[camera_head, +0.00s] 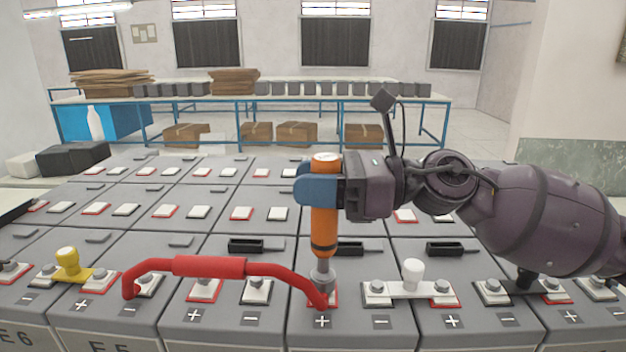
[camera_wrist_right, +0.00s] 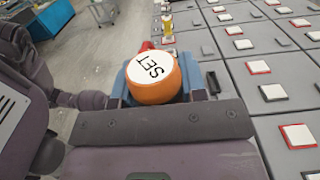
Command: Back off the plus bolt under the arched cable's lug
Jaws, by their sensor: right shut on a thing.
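The red arched cable (camera_head: 210,266) spans from a terminal on the left battery to a red-edged plus terminal (camera_head: 333,297) at the centre in the head view. Its right end with the lug comes down at that plus terminal. My right gripper (camera_head: 318,185) is shut on an upright orange tool (camera_head: 324,225), whose grey socket (camera_head: 321,279) points down right over the lug. The plus bolt is hidden by the socket, so I cannot tell how deeply it is seated. My left gripper is not in view.
A white-knobbed link (camera_head: 412,281) stands just right of the tool, and a yellow-knobbed one (camera_head: 67,262) at the left. Black handled pieces (camera_head: 256,246) lie on the batteries behind the cable. A blue-framed bench (camera_head: 270,99) stands at the back.

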